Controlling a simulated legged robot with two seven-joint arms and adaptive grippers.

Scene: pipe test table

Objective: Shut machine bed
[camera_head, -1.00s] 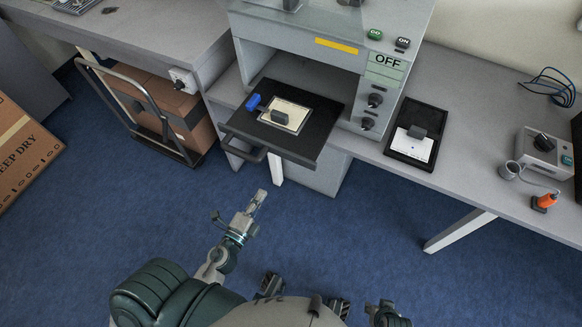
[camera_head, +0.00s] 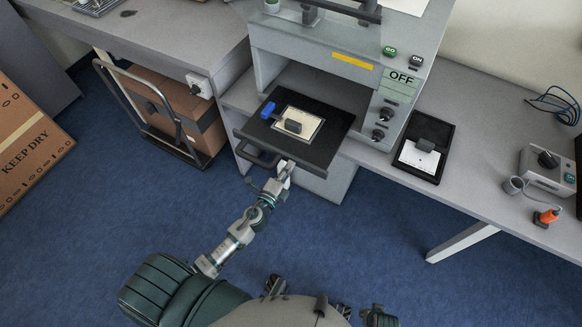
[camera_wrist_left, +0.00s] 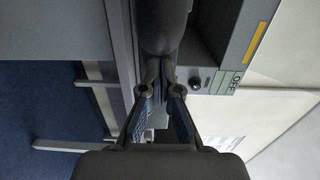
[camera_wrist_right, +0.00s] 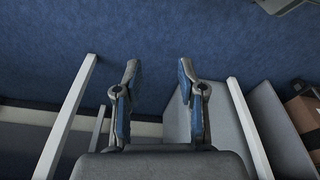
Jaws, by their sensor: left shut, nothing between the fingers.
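The machine bed (camera_head: 325,150) is a black tray pulled out from the front opening of the grey machine (camera_head: 290,40). A pale plate (camera_head: 299,122) with a small dark block (camera_head: 293,126) and a blue piece (camera_head: 268,109) are on it. A dark bar handle (camera_head: 257,157) juts from its front edge. My left gripper (camera_head: 287,168) is at the bed's front edge, just right of the handle, shut and empty; contact is unclear. Its fingers (camera_wrist_left: 162,82) show in the left wrist view below a dark rounded bar (camera_wrist_left: 165,25). My right gripper (camera_wrist_right: 158,70) is open and empty over the floor.
An open black case (camera_head: 424,147) lies on the table right of the machine. A grey control box (camera_head: 547,168) and an orange tool (camera_head: 545,217) are farther right. A trolley with a cardboard box (camera_head: 178,115) stands left. The blue floor in front is clear.

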